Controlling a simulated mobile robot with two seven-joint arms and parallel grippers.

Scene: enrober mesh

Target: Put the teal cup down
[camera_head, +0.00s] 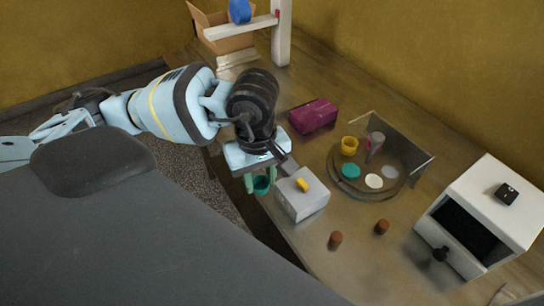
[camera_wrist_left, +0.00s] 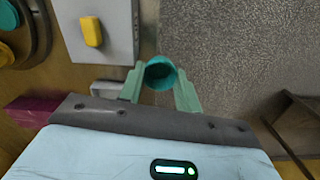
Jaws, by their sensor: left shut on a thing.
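The teal cup (camera_head: 262,184) is held between the fingers of my left gripper (camera_head: 259,182). It also shows in the left wrist view (camera_wrist_left: 160,74), with the left gripper's (camera_wrist_left: 160,85) two green fingers on either side of it. In that view the grey floor lies behind the cup, beside the table edge. The cup is just left of a grey box with a yellow top piece (camera_head: 302,185). My right gripper does not show in either view.
A round tray (camera_head: 343,186) holds a yellow cup (camera_head: 349,145), a pinkish-grey cup (camera_head: 375,141) and several discs, with a clear panel behind. A magenta box (camera_head: 313,115), two brown cylinders (camera_head: 336,239) and a white machine (camera_head: 488,208) stand on the wooden table.

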